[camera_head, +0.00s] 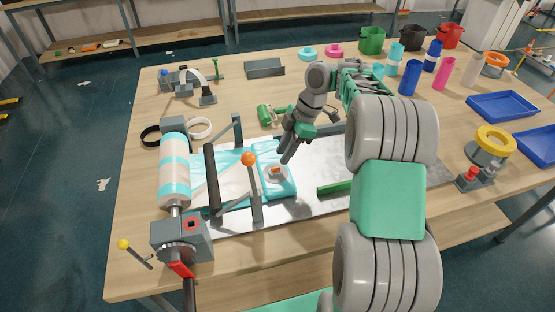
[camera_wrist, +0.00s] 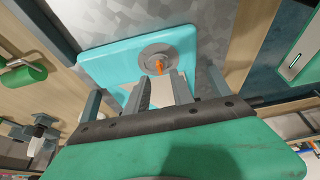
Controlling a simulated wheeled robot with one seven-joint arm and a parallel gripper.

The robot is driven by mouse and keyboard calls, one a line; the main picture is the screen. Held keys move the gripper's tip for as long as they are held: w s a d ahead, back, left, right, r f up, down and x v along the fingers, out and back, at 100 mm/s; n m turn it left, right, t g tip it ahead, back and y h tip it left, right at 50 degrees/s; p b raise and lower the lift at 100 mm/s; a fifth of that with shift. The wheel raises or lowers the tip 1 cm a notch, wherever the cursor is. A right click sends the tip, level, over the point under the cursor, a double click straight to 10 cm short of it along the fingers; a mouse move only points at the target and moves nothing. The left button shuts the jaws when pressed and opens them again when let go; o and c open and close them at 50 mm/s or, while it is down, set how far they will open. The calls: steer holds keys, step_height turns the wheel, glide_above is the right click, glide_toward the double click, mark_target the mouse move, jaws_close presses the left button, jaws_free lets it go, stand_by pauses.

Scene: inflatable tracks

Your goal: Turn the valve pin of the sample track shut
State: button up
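The sample track (camera_head: 235,175) is a cyan and white sheet, partly wound on a roll at left. Its cyan end carries a round grey valve with a small orange valve pin (camera_head: 276,170). In the wrist view, the orange pin (camera_wrist: 159,66) stands on the grey valve disc (camera_wrist: 172,57), just beyond my fingers. My gripper (camera_head: 286,156) points down just above and behind the valve in the head view. In the wrist view my gripper (camera_wrist: 156,85) has its fingers apart, with a gap and a pale surface visible between them. It appears empty and apart from the pin.
A post with an orange ball (camera_head: 249,158) stands left of the valve, beside a dark roller bar (camera_head: 212,178). A green bar (camera_head: 335,188) lies on the metal plate (camera_head: 320,205) to the right. A green cylinder (camera_head: 265,114) lies behind.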

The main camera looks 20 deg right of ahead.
mark_target(279, 167)
steer(key=x, duration=0.4)
steer(key=shift+a+f, duration=0.15)
steer(key=shift+f, duration=0.2)
steer(key=shift+c, duration=0.5)
jaws_close()
